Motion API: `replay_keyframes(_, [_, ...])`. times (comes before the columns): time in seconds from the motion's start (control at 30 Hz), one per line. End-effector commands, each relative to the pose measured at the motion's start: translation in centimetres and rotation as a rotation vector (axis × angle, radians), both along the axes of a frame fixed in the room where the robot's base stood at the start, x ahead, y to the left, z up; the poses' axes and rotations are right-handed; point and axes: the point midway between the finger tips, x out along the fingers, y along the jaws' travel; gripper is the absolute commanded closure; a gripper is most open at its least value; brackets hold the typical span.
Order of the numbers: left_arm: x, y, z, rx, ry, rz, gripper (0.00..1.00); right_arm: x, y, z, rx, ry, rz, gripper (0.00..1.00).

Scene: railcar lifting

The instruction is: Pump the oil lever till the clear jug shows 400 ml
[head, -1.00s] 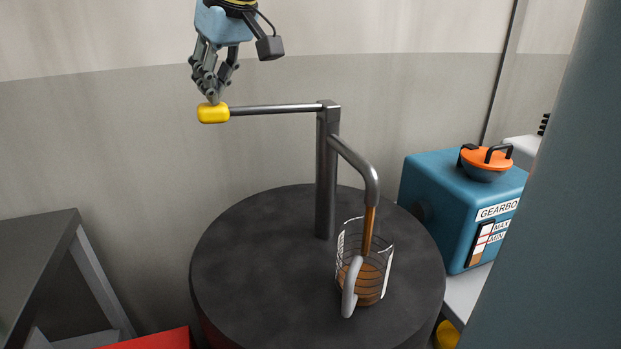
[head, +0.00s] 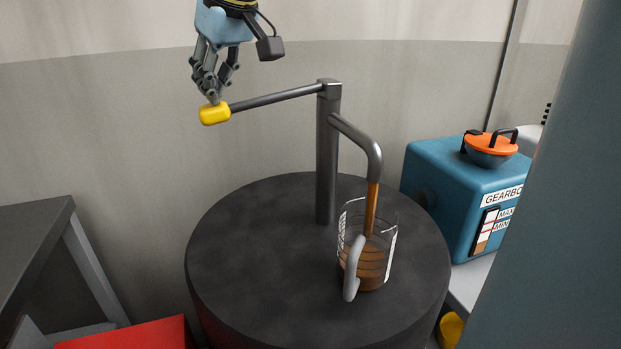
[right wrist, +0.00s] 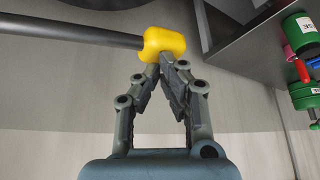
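The oil lever (head: 275,98) is a dark rod with a yellow knob (head: 214,115), tilted down towards the knob from the pump post (head: 327,150). My right gripper (head: 213,97) points down at the knob from above. In the right wrist view its fingertips (right wrist: 160,68) come together against the yellow knob (right wrist: 163,44), without visibly wrapping around it. The clear jug (head: 391,245) stands on the drum under the spout (head: 372,155). Brown oil (head: 371,268) streams into it and fills roughly its lower half. The mark figures are unreadable. My left gripper is not in view.
The dark drum top (head: 250,250) is otherwise clear. A blue gearbox (head: 440,190) with an orange-lidded pot (head: 490,148) on top stands at right. A grey table (head: 35,240) and red object (head: 130,335) are at left. A grey-blue surface blocks the right edge.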

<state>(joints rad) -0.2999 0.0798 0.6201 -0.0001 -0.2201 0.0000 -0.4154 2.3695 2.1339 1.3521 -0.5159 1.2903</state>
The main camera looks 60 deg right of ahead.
Motion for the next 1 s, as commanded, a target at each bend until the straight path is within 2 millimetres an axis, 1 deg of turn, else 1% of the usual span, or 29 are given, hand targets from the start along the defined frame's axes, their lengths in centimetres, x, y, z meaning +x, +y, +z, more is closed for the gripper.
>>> replay_keyframes(0.03, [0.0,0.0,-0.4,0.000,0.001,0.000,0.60,0.0,0.0,-0.5,0.000,0.002,0.000,1.00])
replay_keyframes(0.27, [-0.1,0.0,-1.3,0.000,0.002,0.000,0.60,0.0,0.0,-1.4,0.000,0.001,0.000,1.00])
replay_keyframes(0.43, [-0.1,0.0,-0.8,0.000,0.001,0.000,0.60,0.0,0.0,-0.8,0.000,0.001,0.000,1.00])
replay_keyframes(0.57, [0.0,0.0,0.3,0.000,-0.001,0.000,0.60,0.0,0.0,0.4,0.000,0.000,0.000,1.00])
replay_keyframes(1.0, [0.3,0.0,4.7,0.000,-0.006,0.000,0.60,0.0,0.0,5.4,0.000,0.000,0.000,1.00])
